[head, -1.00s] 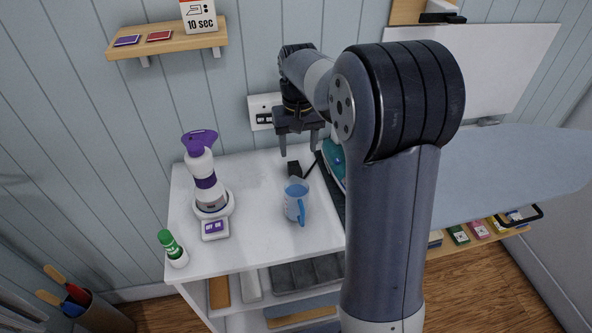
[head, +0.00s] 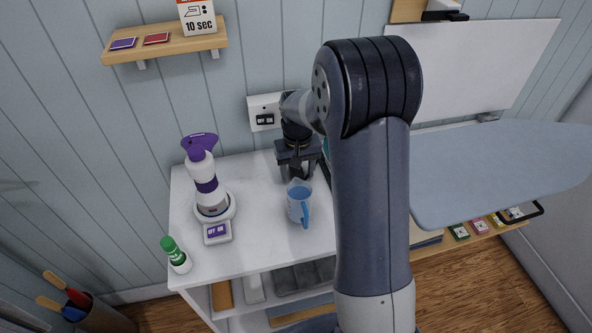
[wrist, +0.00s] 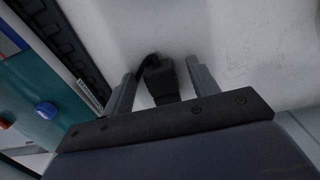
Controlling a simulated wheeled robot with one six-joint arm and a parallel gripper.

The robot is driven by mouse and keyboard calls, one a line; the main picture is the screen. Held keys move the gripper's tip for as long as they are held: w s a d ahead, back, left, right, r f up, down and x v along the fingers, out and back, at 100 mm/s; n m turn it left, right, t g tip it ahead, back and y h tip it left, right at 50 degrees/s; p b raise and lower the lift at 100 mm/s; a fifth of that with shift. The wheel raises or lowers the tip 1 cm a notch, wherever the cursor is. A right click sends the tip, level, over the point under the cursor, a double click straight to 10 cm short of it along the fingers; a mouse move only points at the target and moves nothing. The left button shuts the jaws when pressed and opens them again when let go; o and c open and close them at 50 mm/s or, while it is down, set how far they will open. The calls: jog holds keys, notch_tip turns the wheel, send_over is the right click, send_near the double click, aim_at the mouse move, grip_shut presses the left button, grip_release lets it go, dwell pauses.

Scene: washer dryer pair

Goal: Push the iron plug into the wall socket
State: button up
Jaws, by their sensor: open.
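The black iron plug (wrist: 158,76) lies on the white table top in the wrist view, with its cord running off to the left. My gripper (wrist: 160,70) is open, with one finger on each side of the plug and a gap on both sides. In the head view my gripper (head: 298,172) is low over the table, just behind the blue jug, and mostly hides the plug. The white wall socket (head: 264,112) with dark switches is on the wall behind, left of my wrist. The teal iron (wrist: 40,135) is partly visible at left in the wrist view.
A blue measuring jug (head: 299,203) stands close in front of my gripper. The ironing board (head: 500,165) is at right. The table between steamer and gripper is clear.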

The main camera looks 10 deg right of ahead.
aim_at(298, 172)
jog(key=shift+c, duration=0.3)
jog(key=c, duration=1)
notch_tip(298, 172, up, 14)
jog(key=p, duration=0.6)
jog(key=shift+s+d+f, duration=0.2)
jog(key=shift+s+d, duration=0.05)
jog(key=shift+d, duration=0.2)
